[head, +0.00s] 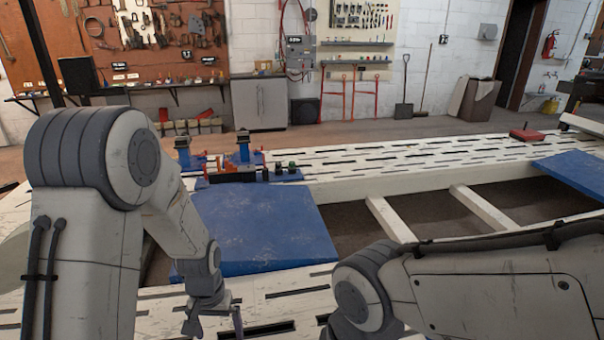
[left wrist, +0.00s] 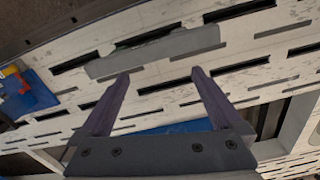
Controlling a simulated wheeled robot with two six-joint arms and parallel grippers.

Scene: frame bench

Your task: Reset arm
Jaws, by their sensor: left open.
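My left gripper (head: 215,325) hangs low at the bottom of the head view, over the near slotted white beam of the frame bench (head: 290,290). In the left wrist view its two dark fingers (left wrist: 155,80) stand wide apart with nothing between them. A flat grey strip (left wrist: 155,52) shows beyond the fingertips against the slotted bench; I cannot tell its height over the surface. My right arm reaches in at the lower right of the head view, but its gripper is out of the picture.
A blue panel (head: 265,235) lies in front of blue clamp fixtures (head: 243,152) on the bench. Another blue panel (head: 580,172) and a red block (head: 526,134) are at the right. Open gaps lie between the white crossbars (head: 480,207).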

